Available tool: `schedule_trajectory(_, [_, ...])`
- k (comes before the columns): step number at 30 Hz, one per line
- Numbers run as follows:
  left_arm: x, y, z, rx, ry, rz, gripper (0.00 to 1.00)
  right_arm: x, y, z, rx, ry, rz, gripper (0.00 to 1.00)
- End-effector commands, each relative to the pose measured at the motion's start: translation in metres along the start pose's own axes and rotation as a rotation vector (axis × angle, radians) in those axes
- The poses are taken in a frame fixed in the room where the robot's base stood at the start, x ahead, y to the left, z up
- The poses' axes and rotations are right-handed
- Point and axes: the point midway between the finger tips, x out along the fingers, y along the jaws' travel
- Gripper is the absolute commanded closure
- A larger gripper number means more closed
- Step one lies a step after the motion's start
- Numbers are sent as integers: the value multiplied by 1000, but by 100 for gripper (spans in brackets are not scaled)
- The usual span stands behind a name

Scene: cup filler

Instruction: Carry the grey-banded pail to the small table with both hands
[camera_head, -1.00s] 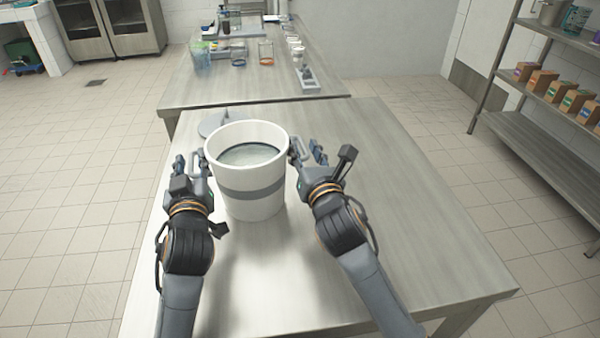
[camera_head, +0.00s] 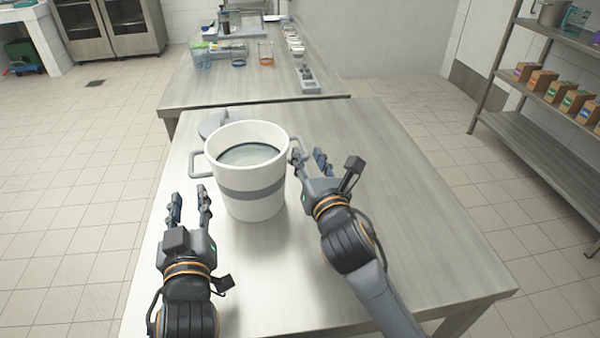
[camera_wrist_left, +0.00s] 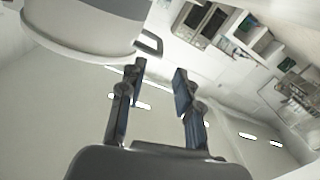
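The white grey-banded pail (camera_head: 252,190) stands upright on the near steel table (camera_head: 400,220), with pale contents showing inside. Its left handle (camera_head: 196,165) is free. Its right handle (camera_head: 297,145) is partly hidden by my right gripper. My left gripper (camera_head: 189,194) is open and empty, in front and to the left of the pail, apart from it. In the left wrist view, the spread fingers (camera_wrist_left: 160,75) show below the pail (camera_wrist_left: 85,30) and its handle (camera_wrist_left: 150,44). My right gripper (camera_head: 308,157) has its fingers apart beside the right handle; whether it touches is unclear.
A flat grey piece (camera_head: 214,121) lies behind the pail. A second steel table (camera_head: 200,92) at the back carries glassware and small items. A shelf (camera_head: 545,140) with small boxes stands at the right. The near table's right half is clear.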

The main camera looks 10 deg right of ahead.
Motion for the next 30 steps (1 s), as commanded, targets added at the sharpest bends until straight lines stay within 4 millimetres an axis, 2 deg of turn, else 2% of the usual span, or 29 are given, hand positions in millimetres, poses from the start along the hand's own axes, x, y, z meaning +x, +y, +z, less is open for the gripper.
schedule_trajectory(1, [0,0,0,0,0,0,67,-13,0,-1,-3,0,2,67])
schedule_trajectory(6, [0,0,0,0,0,0,67,-50,0,-1,-1,1,2,67])
schedule_trajectory(12, [0,0,0,0,-1,0,67,-80,0,-1,-1,1,1,67])
schedule_trajectory(18, [0,0,0,0,-1,0,67,-90,0,0,0,0,1,67])
schedule_trajectory(30, [0,0,0,0,-1,0,67,-90,0,0,0,0,0,67])
